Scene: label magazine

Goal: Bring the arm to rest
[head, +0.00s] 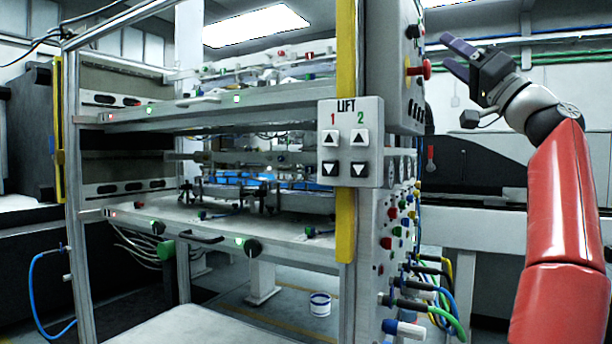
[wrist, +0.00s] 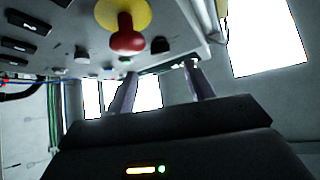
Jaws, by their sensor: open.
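My gripper (head: 450,56) is raised at the upper right of the head view, at the end of my red and white arm. Its two purple-grey fingers point left, toward the control panel's upper part, and stand apart with nothing between them. In the wrist view the two fingers of my gripper (wrist: 160,88) also stand apart and empty. A red knob on a yellow base (wrist: 127,38) shows above the left finger there. The same red knob (head: 421,70) in the head view is left of and slightly below the fingertips. I see no contact between them.
The grey machine frame with a yellow post (head: 346,225) fills the middle. A LIFT button box (head: 350,142) is mounted on it. Several cables (head: 430,295) hang from the side panel below. A white bucket (head: 320,304) stands on the floor. Room behind my gripper looks free.

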